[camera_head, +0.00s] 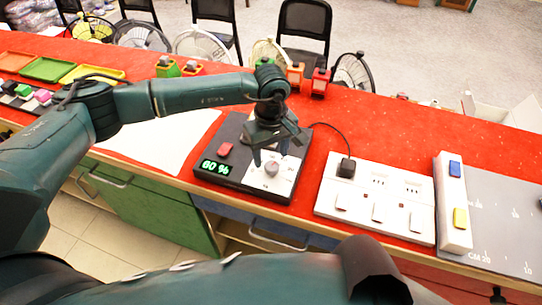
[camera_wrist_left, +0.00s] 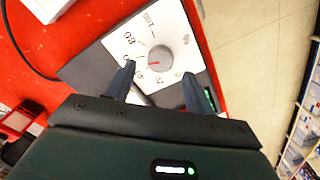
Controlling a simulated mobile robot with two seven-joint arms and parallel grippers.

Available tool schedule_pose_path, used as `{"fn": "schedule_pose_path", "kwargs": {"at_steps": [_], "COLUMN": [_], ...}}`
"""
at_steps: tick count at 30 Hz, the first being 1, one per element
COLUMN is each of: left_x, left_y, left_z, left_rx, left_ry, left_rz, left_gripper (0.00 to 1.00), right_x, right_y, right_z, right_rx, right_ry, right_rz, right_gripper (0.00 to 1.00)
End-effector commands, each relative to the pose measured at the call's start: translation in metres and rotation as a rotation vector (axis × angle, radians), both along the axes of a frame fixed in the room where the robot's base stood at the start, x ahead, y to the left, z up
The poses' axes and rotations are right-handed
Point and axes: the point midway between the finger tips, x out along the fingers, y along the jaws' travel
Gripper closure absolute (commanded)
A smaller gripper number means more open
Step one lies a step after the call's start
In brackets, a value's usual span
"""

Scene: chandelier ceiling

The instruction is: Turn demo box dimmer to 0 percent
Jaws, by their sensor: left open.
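The demo box (camera_head: 205,172) is a dark panel on the red counter. It has a red switch (camera_head: 225,150), a green display (camera_head: 215,167) that appears to read 60 %, and a white dial plate with a round grey dimmer knob (camera_head: 271,169). In the left wrist view the knob (camera_wrist_left: 158,58) shows a red mark, with numbers printed around it. My left gripper (camera_head: 270,154) points down over the dial plate. Its fingers are open and spread to either side, just short of the knob in the left wrist view (camera_wrist_left: 158,74); contact cannot be told. My right gripper is out of view.
A white socket panel (camera_head: 330,196) with a black plug (camera_head: 346,169) stands right of the box. Further right is a grey board (camera_head: 500,215) with blue and yellow buttons. Coloured trays (camera_head: 47,69) and small blocks lie at the left and back. White paper lies left of the box.

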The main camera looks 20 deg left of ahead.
Motion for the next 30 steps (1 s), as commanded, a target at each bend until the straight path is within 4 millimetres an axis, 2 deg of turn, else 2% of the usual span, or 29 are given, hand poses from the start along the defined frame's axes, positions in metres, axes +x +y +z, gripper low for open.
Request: {"fn": "schedule_pose_path", "kwargs": {"at_steps": [3, 7, 17, 30], "left_x": [0.000, 0.000, 0.000, 0.000], "left_y": [0.000, 0.000, 0.000, 0.000], "left_z": [-0.016, -0.027, -0.031, -0.030], "left_rx": [-0.001, -0.001, -0.001, -0.002], "left_ry": [0.001, 0.001, -0.001, -0.001], "left_rz": [0.002, 0.001, 0.000, 0.001], "left_gripper": [0.46, 0.46, 0.46, 0.81], "right_x": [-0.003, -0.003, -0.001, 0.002], "right_y": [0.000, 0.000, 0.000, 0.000], "right_z": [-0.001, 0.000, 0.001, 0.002], "right_rx": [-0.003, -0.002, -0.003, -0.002], "right_ry": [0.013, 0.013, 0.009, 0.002], "right_rz": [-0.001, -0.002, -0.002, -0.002], "right_gripper": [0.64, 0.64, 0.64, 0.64]}}
